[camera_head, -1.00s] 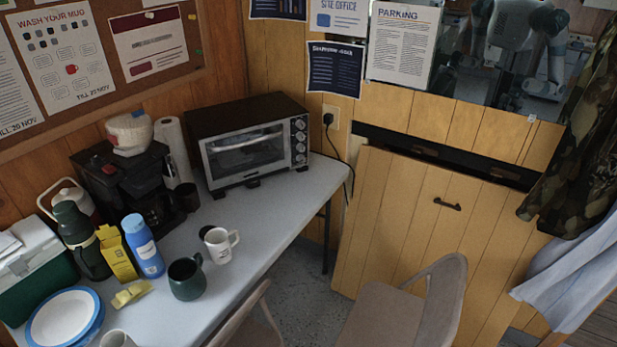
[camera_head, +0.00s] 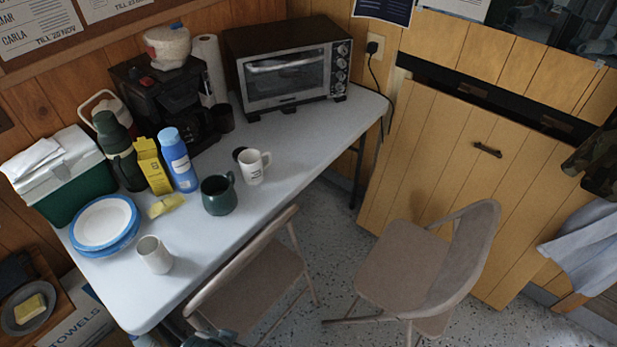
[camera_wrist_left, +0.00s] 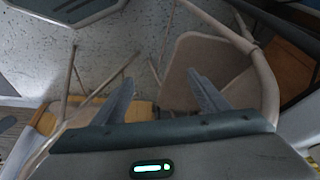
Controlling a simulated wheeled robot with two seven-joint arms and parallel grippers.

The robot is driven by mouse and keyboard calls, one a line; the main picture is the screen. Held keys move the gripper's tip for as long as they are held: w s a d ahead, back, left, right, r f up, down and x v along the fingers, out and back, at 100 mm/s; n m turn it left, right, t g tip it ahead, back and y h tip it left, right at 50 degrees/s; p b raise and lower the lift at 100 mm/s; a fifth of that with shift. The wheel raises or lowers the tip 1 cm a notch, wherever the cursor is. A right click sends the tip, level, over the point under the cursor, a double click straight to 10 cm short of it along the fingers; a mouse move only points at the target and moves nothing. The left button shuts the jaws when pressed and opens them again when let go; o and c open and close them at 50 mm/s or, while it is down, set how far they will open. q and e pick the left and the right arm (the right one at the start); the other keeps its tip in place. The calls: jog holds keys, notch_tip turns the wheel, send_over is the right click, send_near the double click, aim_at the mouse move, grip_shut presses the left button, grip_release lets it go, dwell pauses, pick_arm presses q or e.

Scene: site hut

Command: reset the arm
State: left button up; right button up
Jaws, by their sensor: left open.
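My left gripper (camera_wrist_left: 160,95) shows in the left wrist view. Its two fingers stand apart with nothing between them. Beyond them are the speckled floor and a beige folding chair (camera_wrist_left: 205,60), and the gripper looks clear of both. In the head view, a small dark part at the bottom edge, below the table, may be mine, but I cannot tell. My right gripper is in neither view.
A white table (camera_head: 300,150) holds a toaster oven (camera_head: 290,65), coffee maker (camera_head: 165,100), green mug (camera_head: 218,195), white mugs, bottles, plates (camera_head: 103,222) and a cooler (camera_head: 60,180). Two folding chairs (camera_head: 430,260) stand before it. Floor (camera_head: 345,215) shows between them.

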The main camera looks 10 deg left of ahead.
pick_arm(q)
jog(key=s+d+f+t+h+b, duration=0.1)
jog(key=f+b, duration=0.6)
jog(key=f, duration=2.5)
jog(key=shift+s+d+t, duration=0.25)
jog(key=shift+d+t, duration=0.25)
jog(key=shift+d, duration=0.6)
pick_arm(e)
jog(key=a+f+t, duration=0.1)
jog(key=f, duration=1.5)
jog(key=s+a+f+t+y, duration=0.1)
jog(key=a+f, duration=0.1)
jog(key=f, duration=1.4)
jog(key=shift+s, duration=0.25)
pick_arm(q)
jog(key=shift+r, duration=0.1)
jog(key=shift+c, duration=0.3)
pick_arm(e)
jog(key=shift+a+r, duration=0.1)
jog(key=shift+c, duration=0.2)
